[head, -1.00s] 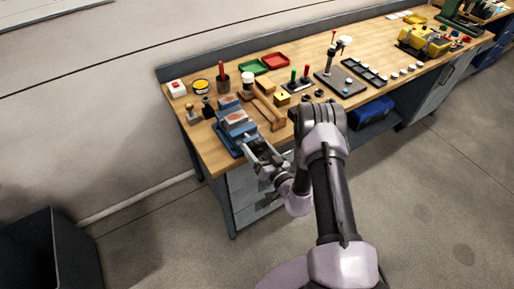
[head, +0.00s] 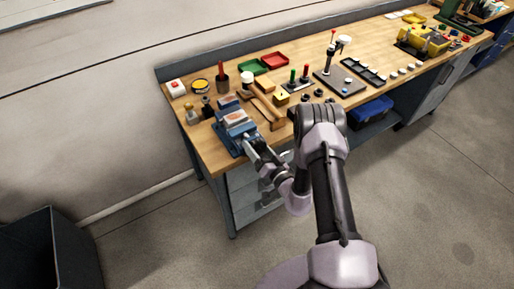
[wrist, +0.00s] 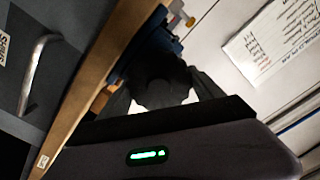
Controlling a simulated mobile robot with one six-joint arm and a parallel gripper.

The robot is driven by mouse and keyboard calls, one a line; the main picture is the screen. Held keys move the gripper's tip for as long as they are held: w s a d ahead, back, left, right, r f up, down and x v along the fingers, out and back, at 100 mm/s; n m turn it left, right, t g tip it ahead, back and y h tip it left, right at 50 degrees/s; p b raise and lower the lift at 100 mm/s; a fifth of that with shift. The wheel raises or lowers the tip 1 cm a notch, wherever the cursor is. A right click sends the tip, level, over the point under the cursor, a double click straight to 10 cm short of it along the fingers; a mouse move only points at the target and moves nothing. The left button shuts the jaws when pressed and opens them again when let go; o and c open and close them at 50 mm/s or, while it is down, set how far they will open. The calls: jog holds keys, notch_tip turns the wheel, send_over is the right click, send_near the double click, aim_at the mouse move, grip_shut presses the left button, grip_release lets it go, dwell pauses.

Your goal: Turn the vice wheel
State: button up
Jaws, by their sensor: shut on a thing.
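The blue vice (head: 238,128) stands at the front left edge of the workbench, with a pale block between its jaws. My gripper (head: 253,147) is at the vice's front end, on the side facing me. In the wrist view the dark, lobed vice wheel (wrist: 160,82) sits between the two fingers of my gripper (wrist: 163,96), which are shut on it from both sides. Part of the blue vice body shows behind the wheel. In the head view my gripper hides the wheel.
The workbench (head: 205,150) has a wooden top. A mallet (head: 264,112), a cup with a red-handled tool (head: 222,82) and small bottles (head: 192,115) stand near the vice. A drawer handle (wrist: 38,72) shows below the bench edge. The floor in front is clear.

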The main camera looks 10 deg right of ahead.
jog(key=o, duration=1.4)
jog(key=shift+s, duration=0.15)
jog(key=p+v, duration=0.1)
jog(key=v, duration=1.6)
jog(key=shift+s, duration=0.1)
